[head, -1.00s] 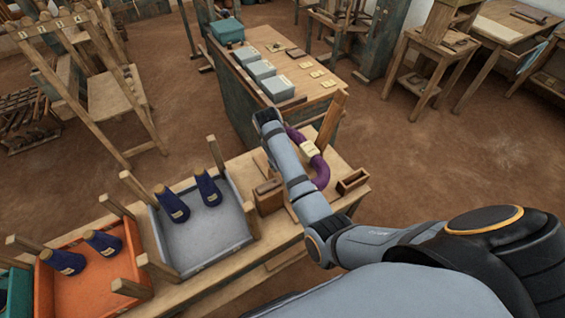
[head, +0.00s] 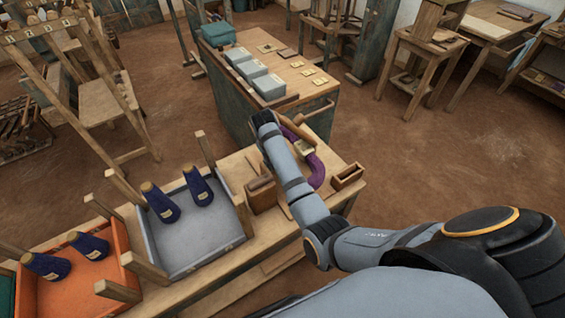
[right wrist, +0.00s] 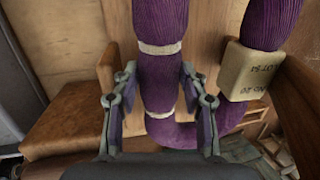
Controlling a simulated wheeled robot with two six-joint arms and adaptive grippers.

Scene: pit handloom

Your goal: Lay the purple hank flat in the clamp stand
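The purple hank (head: 316,172) shows in the head view at the right end of the near bench, curving out from behind my right forearm. In the right wrist view the hank (right wrist: 160,85) runs between the fingers of my right gripper (right wrist: 160,100), which look closed against its sides. Pale ties cross this strand, and a beige lettered tag (right wrist: 250,72) wraps the other strand. Wooden parts around the hank look like the clamp stand (head: 309,122), largely hidden by my arm. I cannot tell how the hank sits in it. My left gripper is out of view.
A grey tray (head: 190,262) and an orange tray (head: 75,295), each with dark blue cones, stand on the bench to the left. A small open wooden box (head: 348,177) sits at its right end. A cabinet (head: 290,98) with grey boxes stands behind.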

